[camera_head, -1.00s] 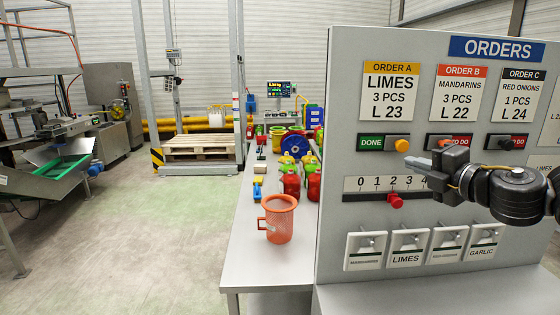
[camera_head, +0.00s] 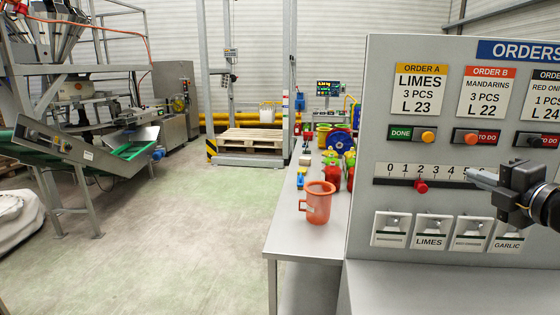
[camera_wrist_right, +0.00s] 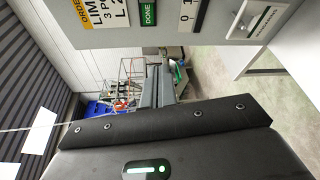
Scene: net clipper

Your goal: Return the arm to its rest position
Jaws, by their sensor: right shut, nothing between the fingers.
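My right gripper (camera_head: 482,178) comes in from the right edge in the head view, in front of the orders panel (camera_head: 362,150). Its fingers are shut and empty, pointing left, near the right end of the numbered slider scale. In the right wrist view the shut fingers (camera_wrist_right: 158,85) show in the middle, with part of the panel along the top. My left gripper is not in view.
The panel has a red slider knob (camera_head: 421,186), an orange Order A knob (camera_head: 428,137) and several lower switches. An orange mug (camera_head: 317,205) stands on the table (camera_head: 290,240) left of the panel. Open floor (camera_head: 170,230) lies further left.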

